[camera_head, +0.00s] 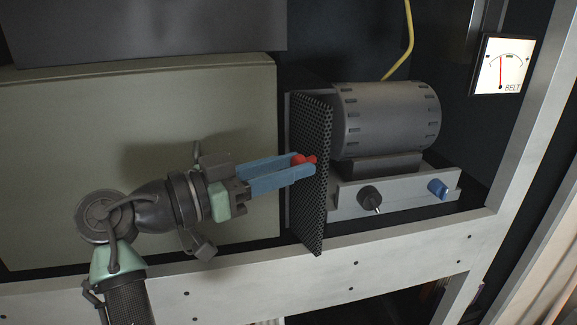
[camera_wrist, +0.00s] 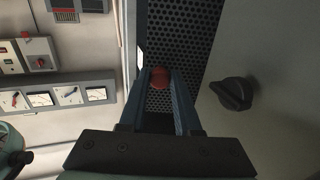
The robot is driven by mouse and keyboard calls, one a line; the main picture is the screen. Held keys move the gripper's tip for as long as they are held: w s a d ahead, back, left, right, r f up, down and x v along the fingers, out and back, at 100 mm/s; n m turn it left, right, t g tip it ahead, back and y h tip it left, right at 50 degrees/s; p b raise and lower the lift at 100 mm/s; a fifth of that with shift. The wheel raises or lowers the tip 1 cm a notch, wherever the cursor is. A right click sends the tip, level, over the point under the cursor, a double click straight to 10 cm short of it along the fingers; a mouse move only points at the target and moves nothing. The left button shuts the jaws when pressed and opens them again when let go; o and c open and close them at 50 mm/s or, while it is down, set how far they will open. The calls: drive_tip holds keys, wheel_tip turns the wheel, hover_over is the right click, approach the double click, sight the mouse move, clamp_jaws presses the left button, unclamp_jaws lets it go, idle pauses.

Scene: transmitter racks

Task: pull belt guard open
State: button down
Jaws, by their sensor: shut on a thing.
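The belt guard (camera_head: 312,200) is a black perforated panel standing edge-on to the left of the motor, swung out from it. Its perforated face also shows in the wrist view (camera_wrist: 192,30). A red knob (camera_head: 305,159) sits on the guard, and it shows between the fingertips in the wrist view (camera_wrist: 160,78). My gripper (camera_head: 304,168), with blue fingers, reaches in from the left and is shut on the red knob. The fingers hide part of the knob. In the wrist view my gripper (camera_wrist: 160,84) points straight at the guard.
A grey motor (camera_head: 385,118) stands right of the guard on a base with a black knob (camera_head: 370,198) and a blue knob (camera_head: 437,188). A BELT meter (camera_head: 502,64) hangs at upper right. A pale frame rail (camera_head: 400,255) runs below. A large beige panel (camera_head: 60,150) lies behind my arm.

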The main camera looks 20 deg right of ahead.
drive_tip(key=c, duration=0.6)
unclamp_jaws()
drive_tip(key=shift+a, duration=0.1)
drive_tip(key=p+v, duration=0.1)
drive_tip(key=v, duration=1.1)
drive_tip(key=shift+s+a+p, duration=0.15)
drive_tip(key=shift+a+p, duration=0.2)
